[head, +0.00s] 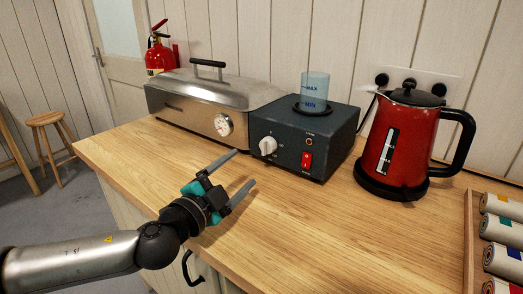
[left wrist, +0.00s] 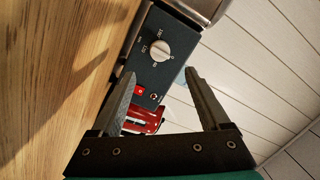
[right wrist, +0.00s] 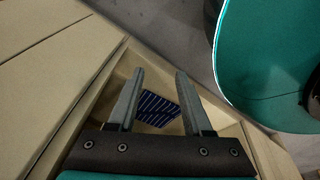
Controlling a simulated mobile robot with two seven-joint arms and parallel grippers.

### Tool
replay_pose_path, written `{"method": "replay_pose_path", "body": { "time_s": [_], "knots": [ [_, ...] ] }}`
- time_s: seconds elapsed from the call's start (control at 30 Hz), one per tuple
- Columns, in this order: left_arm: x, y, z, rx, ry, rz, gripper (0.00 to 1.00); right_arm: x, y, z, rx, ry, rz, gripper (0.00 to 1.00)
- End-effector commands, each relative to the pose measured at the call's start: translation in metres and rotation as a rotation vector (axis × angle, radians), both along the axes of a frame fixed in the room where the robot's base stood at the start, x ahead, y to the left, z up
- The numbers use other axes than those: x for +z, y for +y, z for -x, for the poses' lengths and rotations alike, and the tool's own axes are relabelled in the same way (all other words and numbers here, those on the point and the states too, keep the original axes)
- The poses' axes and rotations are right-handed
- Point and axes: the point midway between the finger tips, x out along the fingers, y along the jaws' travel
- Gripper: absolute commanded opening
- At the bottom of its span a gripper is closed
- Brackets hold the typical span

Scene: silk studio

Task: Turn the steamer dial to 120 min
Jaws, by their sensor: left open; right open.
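The steamer control box (head: 315,140) is a dark grey block on the wooden counter. Its white dial (head: 267,146) is on the left of the front face, with a red rocker switch (head: 306,160) to its right. In the left wrist view the dial (left wrist: 160,51) shows ahead of the fingers, with markings around it too small to read surely. My left gripper (head: 237,173) is open and empty, in front of the box and apart from the dial. My right gripper (right wrist: 154,85) is open and empty in the right wrist view, over a drawer or bin-like space with a striped dark blue item (right wrist: 158,109).
A steel steamer chest (head: 200,100) with a round gauge stands left of the box. A clear blue water cup (head: 314,90) sits on top of the box. A red kettle (head: 400,145) stands to the right, and a tray of rolls (head: 468,230) is at the right edge. The front counter is clear.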

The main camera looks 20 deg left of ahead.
Motion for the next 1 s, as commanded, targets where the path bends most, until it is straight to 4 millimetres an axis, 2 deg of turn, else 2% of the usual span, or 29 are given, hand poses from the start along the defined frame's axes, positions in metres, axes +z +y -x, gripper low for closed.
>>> {"method": "replay_pose_path", "body": {
  "time_s": [0.43, 0.6, 0.8, 1.0],
  "knots": [
    [0.001, -0.014, -0.06, 0.001, -0.003, 0.001, 0.79, -0.002, -0.001, 0.003, 0.0, 0.008, 0.002, 0.5],
    [0.0, -0.018, -0.081, 0.001, -0.002, 0.0, 0.79, 0.0, 0.002, -0.005, 0.002, -0.005, -0.002, 0.5],
    [0.0, -0.021, -0.095, 0.001, -0.001, 0.0, 0.79, 0.001, 0.004, -0.011, 0.002, -0.006, -0.003, 0.5],
    [0.0, -0.022, -0.099, 0.0, 0.0, 0.001, 0.79, 0.002, 0.005, -0.01, 0.002, -0.004, -0.004, 0.5]
  ]
}}
